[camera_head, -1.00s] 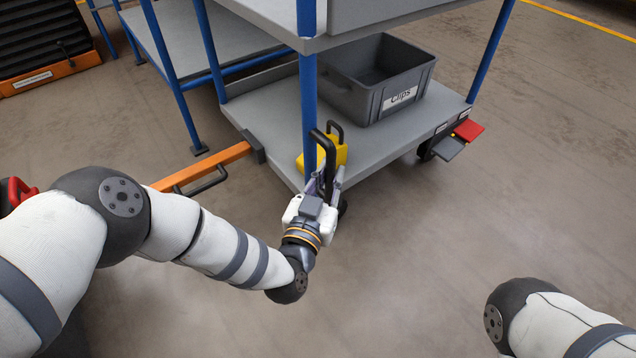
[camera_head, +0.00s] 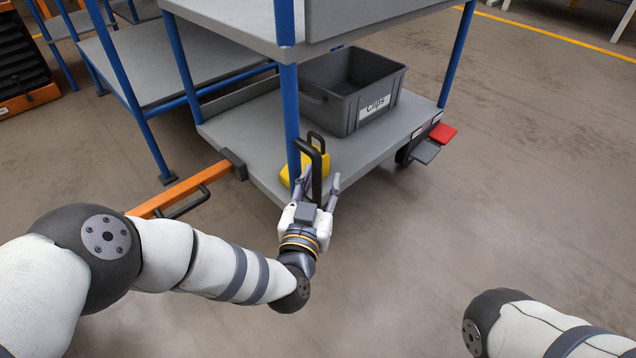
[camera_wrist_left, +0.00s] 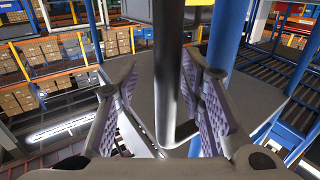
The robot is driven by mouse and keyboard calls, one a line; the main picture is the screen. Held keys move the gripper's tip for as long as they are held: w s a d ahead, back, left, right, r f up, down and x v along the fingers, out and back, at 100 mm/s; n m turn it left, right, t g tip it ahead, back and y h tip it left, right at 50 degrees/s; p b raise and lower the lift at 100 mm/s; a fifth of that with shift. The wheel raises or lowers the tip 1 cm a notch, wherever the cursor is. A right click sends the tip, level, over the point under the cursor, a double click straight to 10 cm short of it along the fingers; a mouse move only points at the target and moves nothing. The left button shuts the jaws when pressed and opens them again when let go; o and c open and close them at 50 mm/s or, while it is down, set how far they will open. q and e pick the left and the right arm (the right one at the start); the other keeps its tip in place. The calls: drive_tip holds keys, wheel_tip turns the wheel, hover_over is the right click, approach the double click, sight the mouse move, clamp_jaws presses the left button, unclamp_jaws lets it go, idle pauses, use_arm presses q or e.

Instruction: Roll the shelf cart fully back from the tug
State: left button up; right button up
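The shelf cart (camera_head: 372,157) has grey shelves on blue posts. Its black upright handle (camera_head: 317,172) is at the near corner. My left gripper (camera_head: 320,190) is at this handle with its fingers spread. In the left wrist view the handle (camera_wrist_left: 168,70) stands between the two parted fingers (camera_wrist_left: 160,105), with gaps beside it. An orange bar (camera_head: 180,192) with a black grip runs from the left to a dark block (camera_head: 234,164) at the cart's lower edge. I cannot tell whether they are latched. The tug's body is not clearly seen. My right gripper is out of view.
A grey bin labelled Clips (camera_head: 352,98) and a yellow item (camera_head: 308,167) are on the lower shelf. A red pedal (camera_head: 443,132) and a grey pedal (camera_head: 426,151) are at the cart's right end. Another blue-legged table (camera_head: 165,65) stands behind left. Floor at right is clear.

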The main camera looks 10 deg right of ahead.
use_arm(q)
drive_tip(key=v, duration=1.2)
